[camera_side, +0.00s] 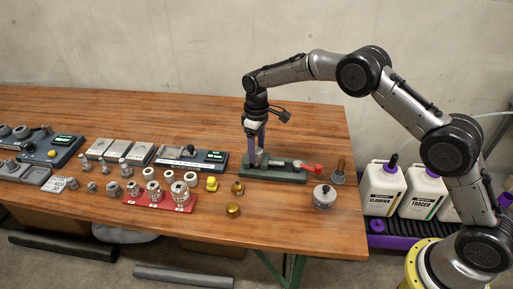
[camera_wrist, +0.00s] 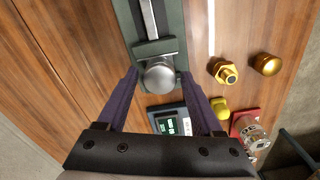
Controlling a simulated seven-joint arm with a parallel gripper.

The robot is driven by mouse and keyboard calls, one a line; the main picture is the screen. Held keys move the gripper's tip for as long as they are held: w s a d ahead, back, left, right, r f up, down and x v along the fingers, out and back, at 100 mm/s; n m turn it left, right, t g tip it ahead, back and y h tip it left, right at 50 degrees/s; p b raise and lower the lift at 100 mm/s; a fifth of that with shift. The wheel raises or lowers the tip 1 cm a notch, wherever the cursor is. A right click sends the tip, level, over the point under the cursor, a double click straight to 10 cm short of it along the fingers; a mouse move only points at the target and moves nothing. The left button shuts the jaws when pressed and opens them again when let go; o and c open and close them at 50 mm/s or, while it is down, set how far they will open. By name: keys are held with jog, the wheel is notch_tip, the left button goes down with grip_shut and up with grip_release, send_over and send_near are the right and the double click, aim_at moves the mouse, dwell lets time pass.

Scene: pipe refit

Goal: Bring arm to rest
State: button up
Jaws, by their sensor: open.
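My gripper (camera_side: 257,157) points down over a green clamp fixture (camera_side: 285,176) with a red handle (camera_side: 312,168), near the right part of the wooden table. Its two purple fingers are spread apart; in the wrist view the gripper (camera_wrist: 160,74) has a round grey metal piece (camera_wrist: 159,76) between its fingers, at the end of the fixture. I see gaps between the fingers and this piece, and the gripper holds nothing. How far the fingertips are above the fixture is hard to tell.
White jugs (camera_side: 382,190) stand beyond the table edge.

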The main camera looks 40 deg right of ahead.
dwell(0.3)
grip_shut()
dwell(0.4)
jog(key=m, duration=0.4)
jog(key=shift+m, duration=1)
jog(key=m, duration=0.6)
jog(key=shift+f, duration=0.1)
